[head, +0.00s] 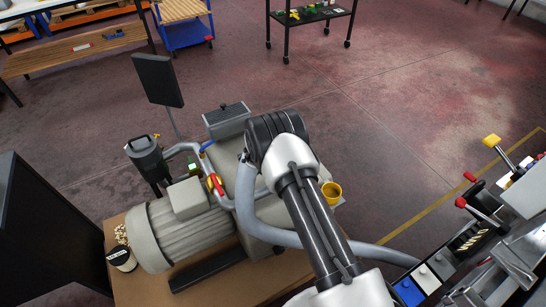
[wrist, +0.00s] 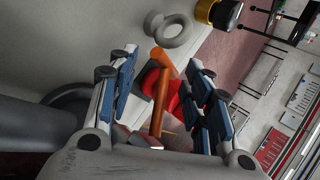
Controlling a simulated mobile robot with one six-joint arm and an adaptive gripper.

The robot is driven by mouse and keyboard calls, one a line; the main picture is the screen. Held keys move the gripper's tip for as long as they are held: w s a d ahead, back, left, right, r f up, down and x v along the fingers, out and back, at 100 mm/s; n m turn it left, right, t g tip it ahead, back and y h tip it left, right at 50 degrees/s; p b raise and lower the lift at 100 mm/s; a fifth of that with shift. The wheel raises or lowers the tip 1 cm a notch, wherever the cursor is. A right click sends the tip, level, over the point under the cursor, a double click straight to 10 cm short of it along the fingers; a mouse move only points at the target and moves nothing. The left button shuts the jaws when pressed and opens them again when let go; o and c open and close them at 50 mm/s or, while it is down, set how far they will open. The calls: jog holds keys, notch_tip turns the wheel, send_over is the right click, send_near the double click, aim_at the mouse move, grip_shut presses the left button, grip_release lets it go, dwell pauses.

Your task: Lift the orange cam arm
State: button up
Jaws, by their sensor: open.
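The orange cam arm (wrist: 161,98) shows in the wrist view as an orange-brown bar with a thicker, rounded far end. It lies in the picture between the two blue-padded fingers of my gripper (wrist: 161,74). The fingers are spread, with a visible gap on each side of the bar. I cannot tell how deep the bar sits between them. A red part (wrist: 174,92) lies just behind the bar. In the head view my arm hides the gripper, and I cannot make out the cam arm for certain.
A grey pump motor (head: 180,228) stands on a brown table (head: 135,288), with a grey hose (head: 246,205) beside my arm. A yellow cup (head: 331,190) is right of my arm. A dark panel (head: 158,80) stands behind. A grey ring (wrist: 172,30) lies beyond the fingers.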

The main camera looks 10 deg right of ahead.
jog(key=shift+r, duration=0.1)
jog(key=v, duration=1.2)
jog(key=shift+c, duration=0.2)
